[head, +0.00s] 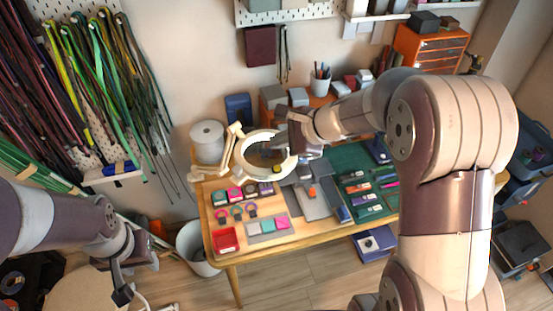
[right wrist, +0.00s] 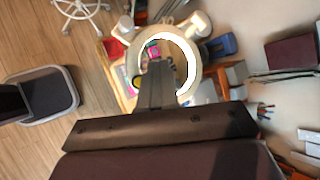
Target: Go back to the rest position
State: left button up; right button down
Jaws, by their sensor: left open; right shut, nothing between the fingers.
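My left gripper (head: 138,278) hangs at the lower left of the head view, in front of the wall and clear of the table. Its fingers are apart with nothing between them. My right gripper (head: 272,150) is over the back of the wooden table (head: 225,262), at the round cream ring lamp (head: 243,143). In the right wrist view its dark fingers (right wrist: 156,72) are together and empty, and overlap the bright ring (right wrist: 190,55). I cannot tell whether they touch the lamp.
Many coloured cords (head: 95,75) hang on the left wall. The table holds small coloured boxes, a red tray (head: 225,239) and a green mat (head: 350,160). A white spool (head: 207,140) stands behind the lamp's left side. A pale bin (head: 195,245) stands on the floor left of the table.

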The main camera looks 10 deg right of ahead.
jog(key=shift+w, duration=0.1)
dwell(0.3)
jog(key=s+d+f+n+g+h+b, duration=0.2)
jog(key=s+f+n+b, duration=0.3)
jog(key=s+f+n, duration=0.3)
jog(key=s+d+f+n+g+h+b, duration=0.1)
jog(key=s+f+n+g+h+b, duration=0.2)
jog(key=s+f+n, duration=0.6)
jog(key=shift+s+d+f+n+h+b, duration=0.3)
jog(key=shift+s+n+h+b, duration=0.4)
jog(key=shift+b, duration=0.45)
